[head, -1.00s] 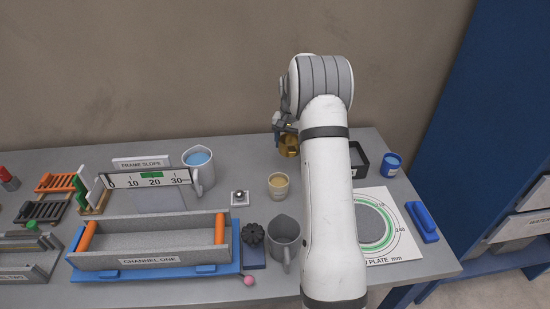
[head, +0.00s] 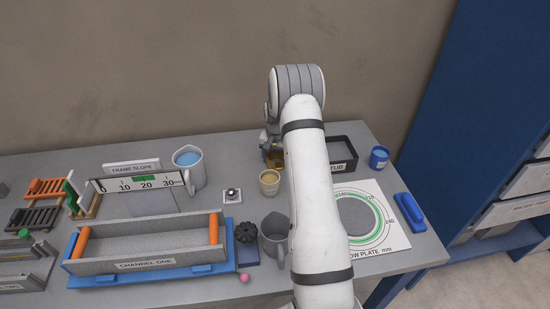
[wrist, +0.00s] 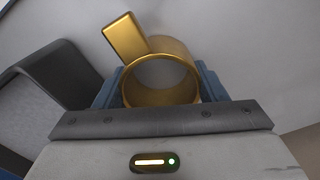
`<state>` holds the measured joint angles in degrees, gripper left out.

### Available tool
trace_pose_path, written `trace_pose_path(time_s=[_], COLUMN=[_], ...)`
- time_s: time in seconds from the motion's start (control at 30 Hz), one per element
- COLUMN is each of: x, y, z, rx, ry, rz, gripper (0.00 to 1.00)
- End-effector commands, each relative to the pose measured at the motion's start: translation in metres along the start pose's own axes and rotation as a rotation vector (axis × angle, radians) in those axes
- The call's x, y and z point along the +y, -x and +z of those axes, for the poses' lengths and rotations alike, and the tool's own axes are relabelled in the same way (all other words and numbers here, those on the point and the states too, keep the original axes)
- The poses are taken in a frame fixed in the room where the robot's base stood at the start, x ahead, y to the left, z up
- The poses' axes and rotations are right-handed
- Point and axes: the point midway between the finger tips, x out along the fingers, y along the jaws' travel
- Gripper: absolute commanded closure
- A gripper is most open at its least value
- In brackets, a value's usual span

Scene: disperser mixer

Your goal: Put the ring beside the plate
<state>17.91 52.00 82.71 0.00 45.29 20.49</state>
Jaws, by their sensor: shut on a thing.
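A gold ring (wrist: 162,75) with a flat tab at its upper left is held between the blue fingers of my gripper (wrist: 162,88) in the wrist view. In the head view the ring (head: 276,159) shows only partly beside my arm, behind the beige cup. My gripper (head: 270,142) is there too, mostly hidden by my own wrist. Whether the ring touches the bench cannot be told. The white flow plate (head: 375,190), with a grey disc and green circles, lies at the bench's right, to the right of my arm. My arm covers its left edge.
A black tub (head: 343,165) stands behind the plate, a blue cup (head: 379,158) at its right. A blue-handled tool (head: 410,208) lies right of the plate. A beige cup (head: 269,183) and grey jug (head: 274,238) stand left of my arm. A trough (head: 145,263) fills the left front.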

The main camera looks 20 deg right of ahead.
Motion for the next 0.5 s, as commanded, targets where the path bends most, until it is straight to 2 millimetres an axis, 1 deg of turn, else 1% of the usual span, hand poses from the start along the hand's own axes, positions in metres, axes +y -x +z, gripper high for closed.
trace_pose_path(time_s=[0.17, 0.2, 0.43, 0.5], x=[0.0001, 0.0002, 0.0003, 0.0003], y=[-0.0030, -0.0028, -0.0019, -0.0019], z=[-0.0003, 0.0000, -0.0001, -0.0001], rx=[0.001, 0.000, 0.000, 0.000], ry=[0.000, 0.000, 0.000, -0.001], rz=[0.000, 0.000, 0.000, 0.000], gripper=[0.67, 0.34, 0.15, 0.13])
